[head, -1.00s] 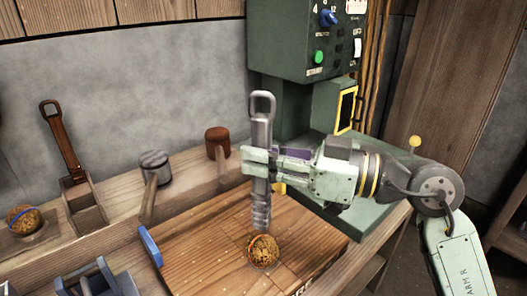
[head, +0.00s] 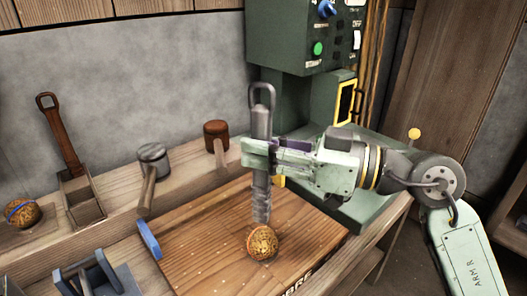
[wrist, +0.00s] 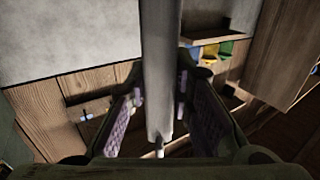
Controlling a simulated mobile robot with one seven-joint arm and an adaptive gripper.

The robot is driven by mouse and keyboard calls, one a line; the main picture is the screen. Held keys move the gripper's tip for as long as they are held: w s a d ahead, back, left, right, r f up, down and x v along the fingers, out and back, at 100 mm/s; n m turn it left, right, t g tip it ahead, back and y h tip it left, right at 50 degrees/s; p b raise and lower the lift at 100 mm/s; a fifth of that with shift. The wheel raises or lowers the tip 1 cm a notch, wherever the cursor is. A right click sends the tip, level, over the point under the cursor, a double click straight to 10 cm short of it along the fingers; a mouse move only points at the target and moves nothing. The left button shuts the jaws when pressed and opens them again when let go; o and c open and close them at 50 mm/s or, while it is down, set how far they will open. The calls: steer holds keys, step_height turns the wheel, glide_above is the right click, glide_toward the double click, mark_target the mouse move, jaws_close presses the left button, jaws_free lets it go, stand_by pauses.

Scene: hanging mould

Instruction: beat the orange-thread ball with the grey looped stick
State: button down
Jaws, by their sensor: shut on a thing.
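The grey looped stick (head: 261,190) is upright in my gripper (head: 250,157), loop at the top and ridged end at the bottom. My gripper is shut around its upper-middle part. A brown wound ball (head: 262,242) sits on the wooden board, right below the stick's lower end; I cannot tell whether they touch. A second ball (head: 22,213), with a blue band and a reddish one, rests on a small stand at the far left. The thread colour of the ball on the board is not clear now. The stick also fills the middle of the wrist view (wrist: 160,70).
The wooden board (head: 185,255) has a blue piece (head: 150,240) at its left edge. A grey-headed mallet (head: 152,157), a brown-headed mallet (head: 217,135) and a brown looped tool (head: 62,135) stand behind. A blue-grey rack (head: 90,278) is at front left. A green machine (head: 290,75) stands behind my gripper.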

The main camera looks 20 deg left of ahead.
steer(key=shift+r, duration=0.15)
step_height(320, 180, down, 5)
steer(key=b, duration=0.4)
steer(key=shift+b, duration=0.4)
step_height(320, 180, up, 5)
steer(key=p, duration=0.4)
glide_above(269, 174)
steer(key=shift+w+a, duration=0.15)
steer(key=shift+a, duration=0.3)
step_height(269, 174, down, 5)
steer(key=b, duration=0.4)
steer(key=shift+r+p, duration=1.6)
steer(key=shift+r, duration=0.85)
